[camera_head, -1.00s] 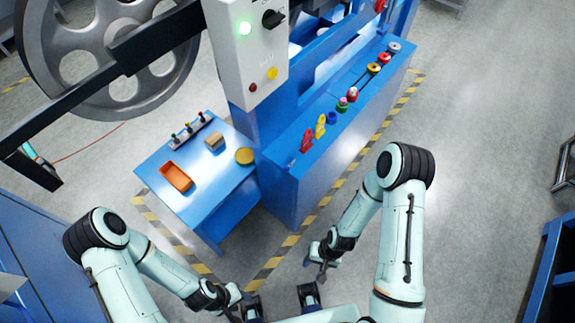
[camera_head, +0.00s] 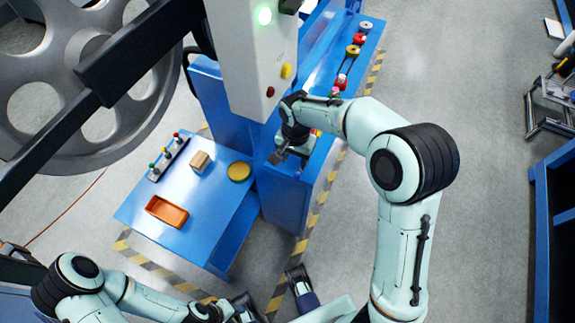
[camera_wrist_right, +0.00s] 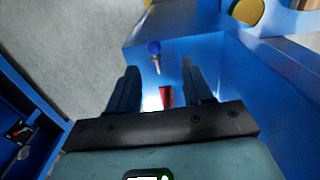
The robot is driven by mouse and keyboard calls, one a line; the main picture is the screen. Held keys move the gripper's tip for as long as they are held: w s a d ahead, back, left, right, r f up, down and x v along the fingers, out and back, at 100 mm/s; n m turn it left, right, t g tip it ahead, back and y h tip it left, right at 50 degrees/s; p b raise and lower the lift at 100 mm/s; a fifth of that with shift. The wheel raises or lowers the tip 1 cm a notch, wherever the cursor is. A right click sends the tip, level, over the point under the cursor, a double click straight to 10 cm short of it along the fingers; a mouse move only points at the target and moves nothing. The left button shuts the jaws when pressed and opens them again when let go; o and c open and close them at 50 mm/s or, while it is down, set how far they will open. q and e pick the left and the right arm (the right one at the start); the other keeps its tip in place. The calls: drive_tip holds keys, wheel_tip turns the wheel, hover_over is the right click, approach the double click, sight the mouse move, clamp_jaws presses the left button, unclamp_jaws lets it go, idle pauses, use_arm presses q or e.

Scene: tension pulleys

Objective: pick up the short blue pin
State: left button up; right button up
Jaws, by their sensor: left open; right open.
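The short blue pin (camera_wrist_right: 154,48) shows in the right wrist view as a round blue head with a thin metal shank, near the edge of a blue surface and beyond the fingertips. My right gripper (camera_head: 287,157) is over the near end of the blue machine ledge. In the right wrist view the gripper (camera_wrist_right: 160,85) is open, with a red piece (camera_wrist_right: 166,97) seen between its fingers and nothing held. My left gripper (camera_head: 238,308) is low at the bottom of the head view, open and away from the pin.
A blue side table (camera_head: 208,220) holds an orange tray (camera_head: 167,212), a tan block (camera_head: 200,162), a yellow disc (camera_head: 239,172) and a rack (camera_head: 168,158) of coloured knobs. A grey control box (camera_head: 250,60) stands close to my right gripper. Spools (camera_head: 353,50) line the ledge's far end.

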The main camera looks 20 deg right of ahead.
sight(298, 173)
drive_tip(key=f, duration=0.5)
drive_tip(key=d+f+b, duration=0.1)
drive_tip(key=f, duration=0.1)
drive_tip(key=shift+s+f, duration=0.25)
drive_tip(key=shift+f, duration=0.05)
clamp_jaws()
